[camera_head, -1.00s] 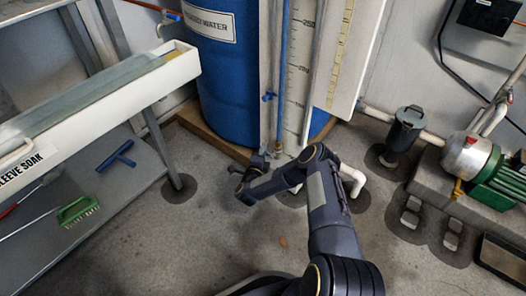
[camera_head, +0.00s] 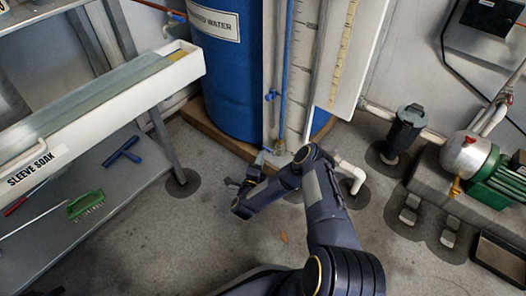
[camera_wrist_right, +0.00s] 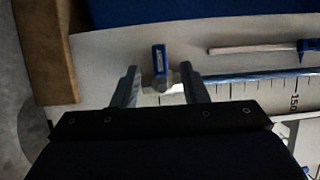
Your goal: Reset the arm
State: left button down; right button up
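My right arm (camera_head: 325,205) reaches in from the bottom right. Its gripper (camera_head: 245,182) is low, in front of the blue tank and the gauge board. In the right wrist view the gripper's two fingers (camera_wrist_right: 162,80) are apart, with nothing held between them. A small blue-handled valve (camera_wrist_right: 159,58) shows between and just beyond the fingertips; I cannot tell whether they touch it. My left gripper is not in view.
The blue water tank (camera_head: 228,75) and gauge board (camera_head: 301,65) stand behind my arm. A green pump (camera_head: 490,175) is at right. The floor between is mostly clear.

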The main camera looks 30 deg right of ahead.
jog(key=shift+s+a, duration=0.25)
jog(key=shift+s, duration=0.05)
